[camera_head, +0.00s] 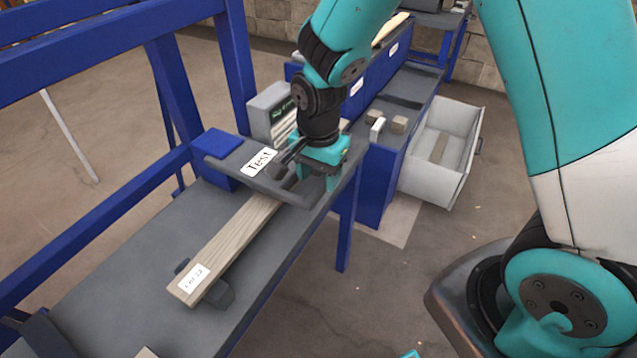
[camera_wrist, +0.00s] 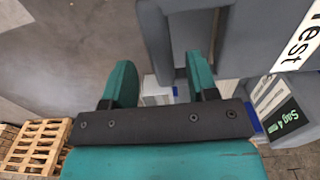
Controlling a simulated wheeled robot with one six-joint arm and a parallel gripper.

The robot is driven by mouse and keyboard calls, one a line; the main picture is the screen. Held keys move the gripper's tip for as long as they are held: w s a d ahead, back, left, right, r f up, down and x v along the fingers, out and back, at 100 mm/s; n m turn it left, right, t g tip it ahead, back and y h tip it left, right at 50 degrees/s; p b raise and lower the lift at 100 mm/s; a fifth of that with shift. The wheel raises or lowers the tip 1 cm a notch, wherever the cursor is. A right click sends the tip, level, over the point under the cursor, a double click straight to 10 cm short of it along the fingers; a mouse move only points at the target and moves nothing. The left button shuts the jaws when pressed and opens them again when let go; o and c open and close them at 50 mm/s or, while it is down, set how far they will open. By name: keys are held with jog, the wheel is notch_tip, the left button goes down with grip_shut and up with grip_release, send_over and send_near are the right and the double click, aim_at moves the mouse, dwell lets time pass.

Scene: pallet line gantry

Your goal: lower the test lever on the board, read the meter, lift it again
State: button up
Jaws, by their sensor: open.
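The grey test lever (camera_head: 285,190), with a white "Test" label (camera_head: 258,162), lies across the wooden board (camera_head: 225,243). The board's near end has a lot label. My gripper (camera_head: 331,180) is open at the lever's right end, fingers pointing down. In the wrist view my gripper (camera_wrist: 160,82) has a grey bar (camera_wrist: 154,40) of the lever between its fingers in the picture; I cannot tell whether they touch. The meter (camera_head: 268,108) is a grey box behind the lever. Its dark display in the wrist view (camera_wrist: 286,122) seems to read "Sag 4 mm" in green.
Blue gantry posts and rails (camera_head: 75,50) run along the left. A blue bench (camera_head: 385,170) with small blocks and an open grey drawer (camera_head: 455,180) stands to the right. A wooden pallet (camera_wrist: 38,145) lies on the floor. Floor in front is mostly clear.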

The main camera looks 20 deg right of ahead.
jog(key=shift+f, duration=1.45)
jog(key=shift+c, duration=0.4)
